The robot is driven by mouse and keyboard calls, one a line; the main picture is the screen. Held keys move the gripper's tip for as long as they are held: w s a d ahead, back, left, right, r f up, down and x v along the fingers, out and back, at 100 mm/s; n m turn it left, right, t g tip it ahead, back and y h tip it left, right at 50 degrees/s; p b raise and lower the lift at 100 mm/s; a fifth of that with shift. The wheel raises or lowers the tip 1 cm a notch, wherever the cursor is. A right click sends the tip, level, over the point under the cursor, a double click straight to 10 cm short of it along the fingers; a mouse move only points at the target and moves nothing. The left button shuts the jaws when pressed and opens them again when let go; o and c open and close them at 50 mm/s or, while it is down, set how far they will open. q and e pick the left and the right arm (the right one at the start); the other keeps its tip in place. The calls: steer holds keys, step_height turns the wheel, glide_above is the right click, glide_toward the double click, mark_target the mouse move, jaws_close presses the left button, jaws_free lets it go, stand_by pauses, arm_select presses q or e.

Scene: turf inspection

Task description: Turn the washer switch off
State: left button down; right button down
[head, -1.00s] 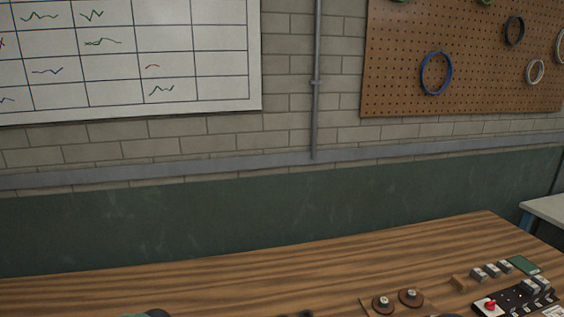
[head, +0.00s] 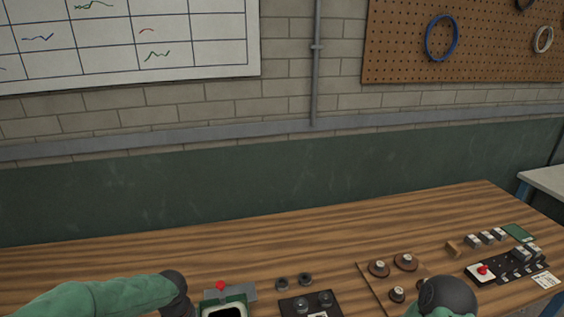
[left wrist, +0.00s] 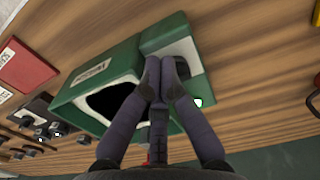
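A green box (left wrist: 82,92) with a white label and a dark opening fills the middle of the left wrist view. It shows at the bottom edge of the head view (head: 238,302), partly cut off. I cannot read the label, and I cannot make out which part is the washer switch. A red knob (head: 220,286) stands by a grey plate (head: 243,292) just behind the box. My left gripper (left wrist: 160,72) is over the box, its fingertips together with nothing visible between them. Its fingers hide part of the box. My right gripper is out of view.
A black panel with knobs (head: 293,308) is right of the box, with two small dark cylinders behind it. Farther right are a wooden board with round knobs (head: 370,284) and a black switch panel (head: 497,277). In the left wrist view a red block (left wrist: 24,66) lies left. The back tabletop is clear.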

arm_select(q)
steer(key=shift+d, duration=0.15)
stand_by(0.5)
steer(key=shift+s+d, duration=0.25)
step_height(320, 180, up, 6)
steer(key=p, duration=0.4)
stand_by(0.3)
steer(key=shift+p, duration=0.3)
